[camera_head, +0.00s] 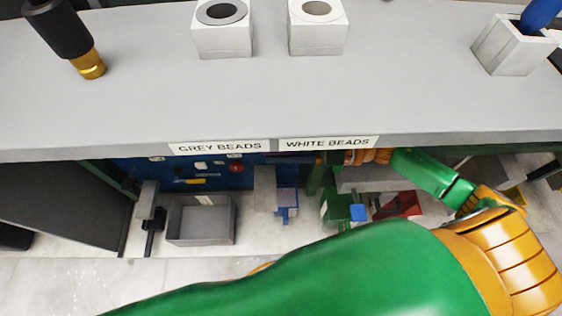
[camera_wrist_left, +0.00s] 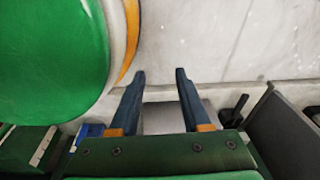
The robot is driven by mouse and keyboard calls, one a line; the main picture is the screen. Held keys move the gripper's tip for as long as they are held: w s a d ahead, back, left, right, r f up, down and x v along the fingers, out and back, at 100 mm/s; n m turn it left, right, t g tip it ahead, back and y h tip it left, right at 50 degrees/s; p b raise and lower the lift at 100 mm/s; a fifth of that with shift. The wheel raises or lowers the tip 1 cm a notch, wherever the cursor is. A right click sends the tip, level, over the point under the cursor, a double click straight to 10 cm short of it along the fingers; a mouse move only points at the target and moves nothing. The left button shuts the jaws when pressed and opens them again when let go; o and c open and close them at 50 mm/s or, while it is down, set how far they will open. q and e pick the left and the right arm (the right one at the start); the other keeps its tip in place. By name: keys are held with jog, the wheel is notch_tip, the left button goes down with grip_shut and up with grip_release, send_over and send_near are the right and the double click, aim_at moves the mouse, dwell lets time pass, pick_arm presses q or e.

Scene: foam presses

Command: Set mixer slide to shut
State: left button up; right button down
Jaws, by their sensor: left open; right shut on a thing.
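My right arm comes in from the right and reaches under the shelf edge. My right gripper (camera_head: 316,176) is small and dark there, below the white-beads label, in front of the blue panel (camera_head: 215,174). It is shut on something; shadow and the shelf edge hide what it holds. I cannot make out the mixer slide or its position clearly. In the left wrist view my left gripper (camera_wrist_left: 158,77) is open, with its two dark blue fingers apart and nothing between them. I cannot make it out in the head view.
A grey shelf (camera_head: 130,105) with two white bead holders (camera_head: 222,42) (camera_head: 317,40) crosses the top. Below are a grey tray (camera_head: 172,234), a green block (camera_head: 334,207) and a red bin (camera_head: 402,205). A dark side panel (camera_head: 60,205) stands left. Pale floor is clear in front.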

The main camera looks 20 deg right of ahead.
jog(key=shift+w+d+f, duration=0.15)
jog(key=shift+w, duration=0.3)
jog(key=shift+w+d+f, duration=0.15)
jog(key=shift+w, duration=0.25)
jog(key=c, duration=0.9)
grip_release()
jog(key=shift+w, duration=0.1)
jog(key=shift+o, duration=0.3)
jog(key=shift+w+d, duration=0.1)
jog(key=shift+w, duration=0.1)
pick_arm(q)
jog(key=shift+w+a+f+b, duration=0.1)
jog(key=shift+w+f+b, duration=0.15)
jog(key=shift+w, duration=0.35)
jog(key=shift+w+f+b, duration=0.1)
jog(key=shift+w+f, duration=0.2)
jog(key=shift+w, duration=0.25)
pick_arm(e)
jog(key=v, duration=0.7)
pick_arm(q)
jog(key=shift+s, duration=0.1)
